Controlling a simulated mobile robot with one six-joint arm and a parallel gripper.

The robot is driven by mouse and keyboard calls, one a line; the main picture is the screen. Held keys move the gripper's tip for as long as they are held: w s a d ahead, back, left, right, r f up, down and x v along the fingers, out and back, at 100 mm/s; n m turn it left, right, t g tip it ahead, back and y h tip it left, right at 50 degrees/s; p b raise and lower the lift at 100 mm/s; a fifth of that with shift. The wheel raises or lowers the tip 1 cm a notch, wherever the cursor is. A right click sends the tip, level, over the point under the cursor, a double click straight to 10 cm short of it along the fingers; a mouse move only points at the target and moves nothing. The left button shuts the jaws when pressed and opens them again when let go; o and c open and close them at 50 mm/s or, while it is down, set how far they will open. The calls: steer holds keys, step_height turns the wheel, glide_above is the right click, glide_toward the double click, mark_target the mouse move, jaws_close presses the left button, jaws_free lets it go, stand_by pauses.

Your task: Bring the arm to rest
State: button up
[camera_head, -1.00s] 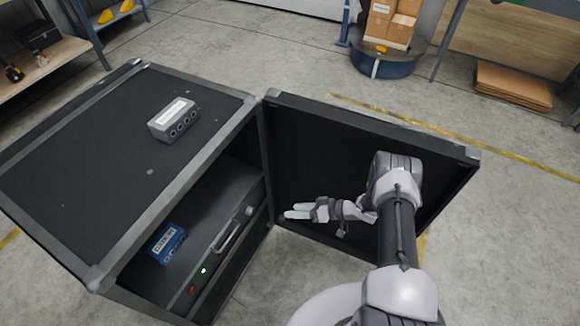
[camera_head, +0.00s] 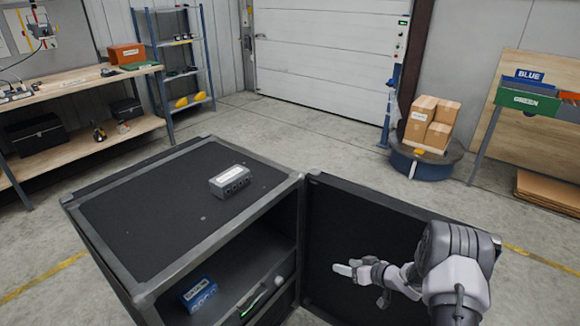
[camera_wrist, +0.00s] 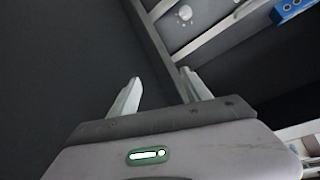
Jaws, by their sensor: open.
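My gripper (camera_head: 346,269) is at the lower right of the head view, in front of the inner face of the open cabinet door (camera_head: 352,235). Its jaws point left, toward the cabinet opening. In the wrist view my gripper (camera_wrist: 160,88) shows two pale fingers spread apart with nothing between them. The black cabinet (camera_head: 150,215) stands at lower left with its front open. Whether the gripper touches the door cannot be told.
A grey box with sockets (camera_head: 231,181) lies on the cabinet top. A blue box (camera_head: 199,295) sits inside the cabinet; it also shows in the wrist view (camera_wrist: 290,9). Cartons (camera_head: 432,122) stand on a round blue base (camera_head: 425,163). Open floor lies behind the cabinet.

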steer(key=w+d+r+m+t+h, duration=0.1)
steer(key=w+d+r+h, duration=0.15)
steer(key=r, duration=0.75)
steer(key=w+d+r+m+t+h, duration=0.1)
steer(key=d+r+m+h, duration=0.15)
steer(key=r, duration=0.85)
steer(key=s+r+m+g+h, duration=0.15)
steer(key=s+r+h, duration=0.25)
steer(key=s+r, duration=0.75)
steer(key=s+a+r+m+g+y, duration=0.1)
steer(key=s+a, duration=0.3)
steer(key=s, duration=0.6)
steer(key=s+a+r+m+g+y, duration=0.1)
steer(key=s+a, duration=0.4)
steer(key=s, duration=0.5)
steer(key=s+a+r+m+g+y, duration=0.1)
steer(key=s+a, duration=0.4)
steer(key=s, duration=0.5)
steer(key=shift+s+a+r+y, duration=0.15)
steer(key=shift+s+r+y, duration=0.2)
steer(key=shift+r+y, duration=0.4)
